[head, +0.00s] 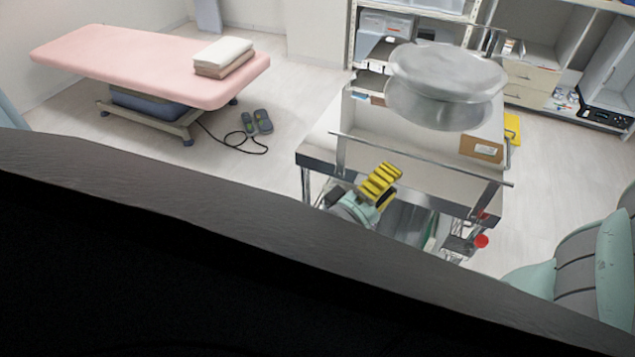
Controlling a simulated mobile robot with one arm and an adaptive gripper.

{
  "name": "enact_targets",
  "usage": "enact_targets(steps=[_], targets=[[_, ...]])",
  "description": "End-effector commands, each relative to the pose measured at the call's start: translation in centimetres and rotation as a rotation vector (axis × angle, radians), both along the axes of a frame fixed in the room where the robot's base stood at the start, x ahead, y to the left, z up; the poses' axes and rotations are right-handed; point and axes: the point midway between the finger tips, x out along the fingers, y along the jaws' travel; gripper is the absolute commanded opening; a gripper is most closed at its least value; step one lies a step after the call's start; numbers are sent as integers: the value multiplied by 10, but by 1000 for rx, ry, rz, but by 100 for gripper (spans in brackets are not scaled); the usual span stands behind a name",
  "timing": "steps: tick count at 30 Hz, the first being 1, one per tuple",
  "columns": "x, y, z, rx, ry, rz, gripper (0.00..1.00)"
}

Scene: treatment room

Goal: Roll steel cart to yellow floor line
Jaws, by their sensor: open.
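The steel cart (320,157) stands in the middle of the head view, with a push rail (440,168) along its near side. A large shiny metal basin with a lid-like top (447,85) is at its far right part. My gripper (381,182), with yellow ribbed fingers, is at the near side of the cart, close below the rail. It is open; I cannot tell whether it touches the rail. A small yellow patch (512,128) shows on the floor just right of the cart; whether it is the floor line is unclear, as the cart hides part of it.
A pink treatment bed (130,65) with folded towels (223,56) stands at the left. A foot pedal (257,122) and its cable lie on the floor beside it. Shelving (530,78) stands behind the cart.

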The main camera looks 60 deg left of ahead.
Motion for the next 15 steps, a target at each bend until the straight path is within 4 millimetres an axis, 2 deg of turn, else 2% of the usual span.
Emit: enact_targets(steps=[6, 12, 15], targets=[[44, 6, 11, -1, -2, -5, 38], [69, 10, 14, 3, 1, -4, 38], [76, 12, 15, 1, 2, -3, 38]])
